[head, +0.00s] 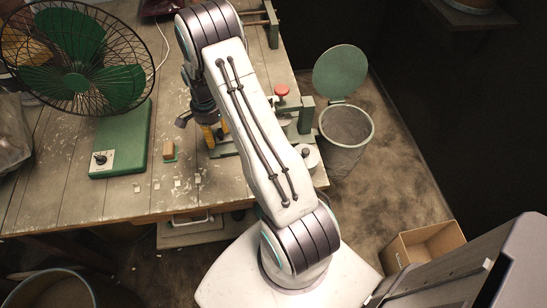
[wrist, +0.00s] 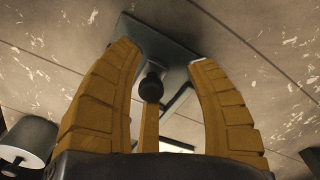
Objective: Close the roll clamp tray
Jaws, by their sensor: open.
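A green bench device (head: 304,116) with a red knob (head: 281,91) stands at the table's right edge, partly hidden behind my arm. I cannot tell for sure which of its parts is the roll clamp tray. My gripper (head: 212,138) is low over the table, to the left of the device. In the wrist view its yellow fingers (wrist: 160,100) are spread apart. A dark round knob (wrist: 151,87) shows between them, in front of a dark green plate (wrist: 160,42). I cannot tell whether the fingers touch either.
A green fan (head: 80,60) stands at the left on the table. A bin (head: 345,135) with a raised lid and a cardboard box (head: 422,247) stand on the floor at right.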

